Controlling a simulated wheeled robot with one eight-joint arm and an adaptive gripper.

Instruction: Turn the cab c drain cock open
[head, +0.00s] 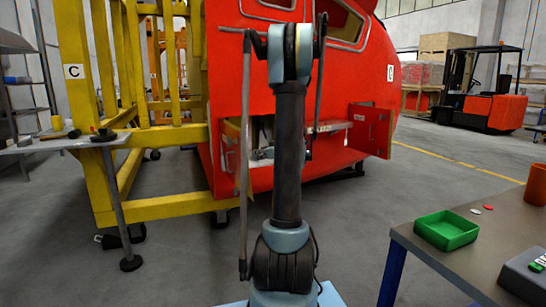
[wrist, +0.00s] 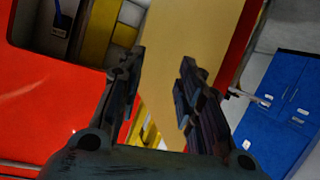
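The red cab (head: 235,90) bears a white C plate (head: 390,73) and has an open compartment (head: 262,132) low in its side. A drain cock cannot be made out for certain; my arm hides much of the compartment in the head view. My gripper (wrist: 162,75) is open in the wrist view, its two dark fingers apart with a tan panel (wrist: 178,50) behind the gap. Nothing is held. A small blue part (wrist: 62,17) shows in a dark recess at the wrist view's top left; I cannot tell what it is.
A red hatch door (head: 372,128) stands open at the compartment's right. A yellow frame (head: 165,208) stands left of the cab. A workbench (head: 490,222) with a green tray (head: 446,230) is at right front. A forklift (head: 485,95) stands behind. Floor between is clear.

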